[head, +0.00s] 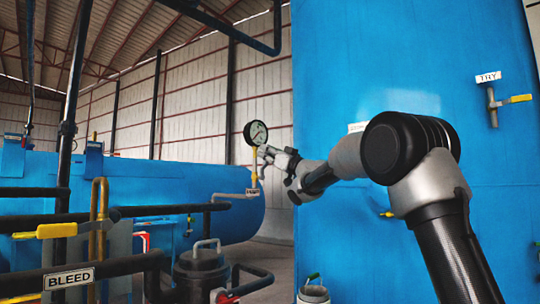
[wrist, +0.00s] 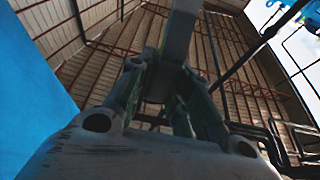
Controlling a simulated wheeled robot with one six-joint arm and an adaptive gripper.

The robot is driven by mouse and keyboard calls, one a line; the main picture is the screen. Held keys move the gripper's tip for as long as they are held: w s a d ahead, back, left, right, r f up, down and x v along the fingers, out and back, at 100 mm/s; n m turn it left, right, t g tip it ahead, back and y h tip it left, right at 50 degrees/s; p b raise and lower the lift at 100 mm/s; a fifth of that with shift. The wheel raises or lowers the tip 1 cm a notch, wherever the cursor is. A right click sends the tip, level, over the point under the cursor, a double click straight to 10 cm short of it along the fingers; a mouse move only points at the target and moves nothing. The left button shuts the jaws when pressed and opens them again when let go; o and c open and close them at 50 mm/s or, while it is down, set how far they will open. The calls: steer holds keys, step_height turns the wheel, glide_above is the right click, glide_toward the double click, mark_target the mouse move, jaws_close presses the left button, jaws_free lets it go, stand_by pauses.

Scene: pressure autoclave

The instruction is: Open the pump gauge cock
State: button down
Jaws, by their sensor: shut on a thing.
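A round pressure gauge (head: 256,132) with a white dial and dark rim shows in the head view, left of the blue vessel. Under it is a thin upright stem with a yellow part, the gauge cock (head: 254,168). My gripper (head: 263,162) reaches in from the right, just below the gauge, and is shut at the yellow part. In the wrist view my gripper's fingers (wrist: 165,90) point away, with a grey bar-like shape between them. The cock's lever is too small and covered to tell its angle.
A small unreadable label (head: 252,191) sits below the cock, beside a pipe. A large blue vessel (head: 335,80) fills the right, with a TRY label (head: 488,77) and yellow-handled valve (head: 520,98). Dark pipes, a BLEED label (head: 69,279) and a yellow lever (head: 58,230) stand at left.

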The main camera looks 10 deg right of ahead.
steer(key=shift+a+f+n, duration=0.15)
steer(key=shift+a+n, duration=0.05)
steer(key=shift+n, duration=0.1)
steer(key=c, duration=1.3)
jaws_free()
steer(key=shift+s, duration=0.1)
steer(key=shift+s+d, duration=0.1)
steer(key=v, duration=1.1)
steer(key=shift+s+d, duration=0.25)
steer(key=shift+d, duration=0.1)
